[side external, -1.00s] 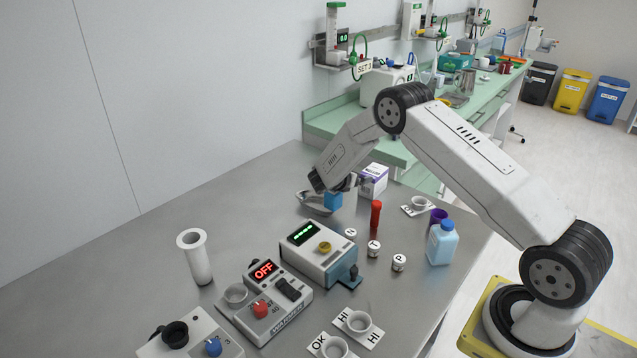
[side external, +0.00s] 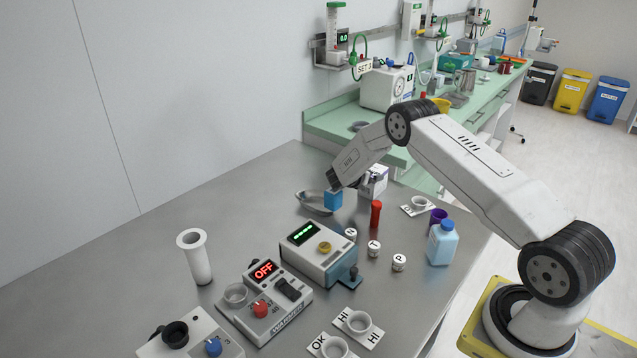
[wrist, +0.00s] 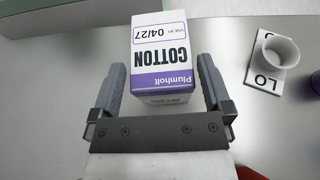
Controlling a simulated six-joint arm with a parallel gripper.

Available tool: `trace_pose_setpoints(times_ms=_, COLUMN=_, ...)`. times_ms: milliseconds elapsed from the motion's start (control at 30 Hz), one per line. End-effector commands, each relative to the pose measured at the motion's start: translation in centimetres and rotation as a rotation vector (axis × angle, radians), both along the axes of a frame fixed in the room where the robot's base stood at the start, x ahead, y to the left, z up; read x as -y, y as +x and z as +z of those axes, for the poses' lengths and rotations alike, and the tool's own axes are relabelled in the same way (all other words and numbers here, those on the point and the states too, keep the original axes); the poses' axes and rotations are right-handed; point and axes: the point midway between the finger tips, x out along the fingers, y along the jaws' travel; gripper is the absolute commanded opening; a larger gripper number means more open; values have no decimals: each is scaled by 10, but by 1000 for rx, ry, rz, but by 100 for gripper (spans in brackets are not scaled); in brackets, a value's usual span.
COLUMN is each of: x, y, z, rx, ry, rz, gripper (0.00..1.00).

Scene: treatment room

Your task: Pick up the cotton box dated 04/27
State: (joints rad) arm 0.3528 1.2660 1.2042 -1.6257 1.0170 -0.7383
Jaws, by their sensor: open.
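The cotton box (wrist: 164,52) is white with a purple band and reads "COTTON" and "04/27", upside down in the wrist view. It stands on the steel table, and in the side view the box (side external: 375,181) is partly hidden behind my gripper. My gripper (wrist: 160,80) is open, with one finger on each side of the near end of the box. In the side view my gripper (side external: 362,184) is low over the table at the box. I cannot tell whether the fingers touch it.
A red cylinder (side external: 375,214) stands in front. A small cup on a "LO" card (wrist: 278,55) is to the right in the wrist view. A green bench (side external: 345,112) is behind.

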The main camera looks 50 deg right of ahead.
Motion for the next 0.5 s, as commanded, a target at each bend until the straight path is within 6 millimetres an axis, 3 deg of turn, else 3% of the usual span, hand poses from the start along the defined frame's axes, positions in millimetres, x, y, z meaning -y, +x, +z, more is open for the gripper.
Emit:
trace_pose_setpoints(times_ms=200, x=22, y=0, z=-9, rx=1, ry=0, rz=-1, gripper=100)
trace_pose_setpoints(times_ms=500, x=28, y=1, z=-11, rx=1, ry=0, rz=1, gripper=100)
